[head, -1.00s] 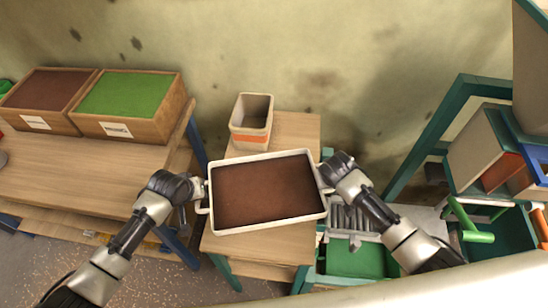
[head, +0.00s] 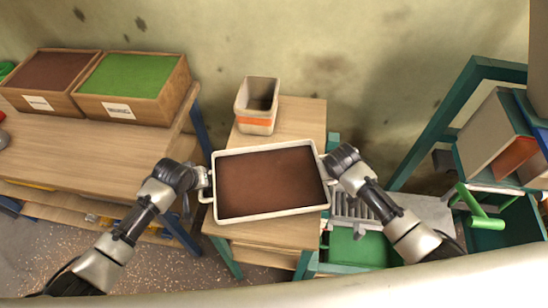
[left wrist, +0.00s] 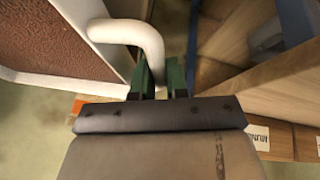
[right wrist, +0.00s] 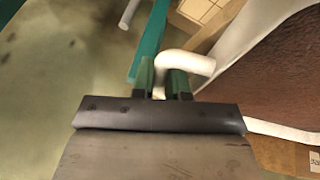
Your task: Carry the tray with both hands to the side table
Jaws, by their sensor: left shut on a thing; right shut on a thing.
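The white-rimmed tray (head: 270,212) with a brown, grainy fill is held level in front of me, over the small wooden side table (head: 300,112). I cannot tell whether it touches the tabletop. My left gripper (head: 203,186) is shut on the tray's left handle, a white loop (left wrist: 140,38) in the left wrist view. My right gripper (head: 328,172) is shut on the right handle, whose white bar (right wrist: 188,62) shows in the right wrist view. The tray hides the middle of the side table.
A cream bin with an orange band (head: 257,106) stands on the table's back part, just behind the tray. A long workbench (head: 90,160) with a brown-filled box (head: 45,80) and a green-filled box (head: 130,88) is at left. Green-framed machinery (head: 470,120) stands at right.

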